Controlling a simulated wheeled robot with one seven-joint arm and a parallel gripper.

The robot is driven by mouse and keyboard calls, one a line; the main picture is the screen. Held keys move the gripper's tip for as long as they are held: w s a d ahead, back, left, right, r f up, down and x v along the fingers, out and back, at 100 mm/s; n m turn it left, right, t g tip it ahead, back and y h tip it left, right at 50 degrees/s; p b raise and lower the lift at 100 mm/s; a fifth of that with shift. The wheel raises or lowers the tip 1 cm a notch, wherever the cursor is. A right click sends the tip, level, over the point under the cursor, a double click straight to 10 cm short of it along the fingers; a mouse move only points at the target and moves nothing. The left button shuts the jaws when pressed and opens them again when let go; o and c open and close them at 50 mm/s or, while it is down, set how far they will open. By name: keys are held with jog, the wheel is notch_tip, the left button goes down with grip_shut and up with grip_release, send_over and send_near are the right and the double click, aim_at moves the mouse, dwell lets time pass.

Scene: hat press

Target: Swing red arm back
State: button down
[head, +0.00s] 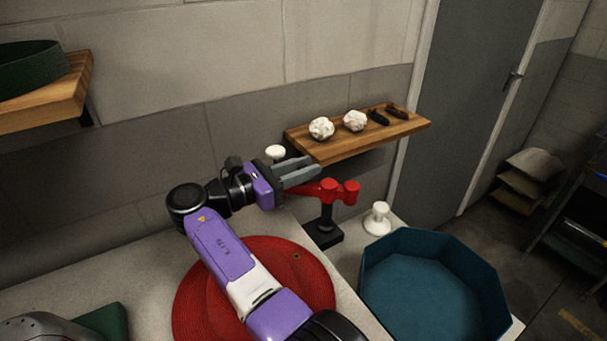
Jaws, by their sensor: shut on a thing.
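The red arm (341,189) sits on top of a black post with a black base (324,234) on the bench. It ends in a red knob on the right. My gripper (304,177) reaches in from the left. Its grey fingers are shut on the left part of the red arm, and they hide some of it. The exact contact between fingers and arm is too small to see clearly.
A wooden shelf (340,150) with white balls and dark pieces hangs just behind my gripper.

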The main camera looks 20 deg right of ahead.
dwell(0.4)
jog(key=c, duration=1.2)
grip_release()
jog(key=shift+d, duration=0.1)
jog(key=shift+o, duration=0.2)
jog(key=b+v, duration=0.1)
jog(key=v, duration=0.6)
jog(key=shift+a, duration=0.45)
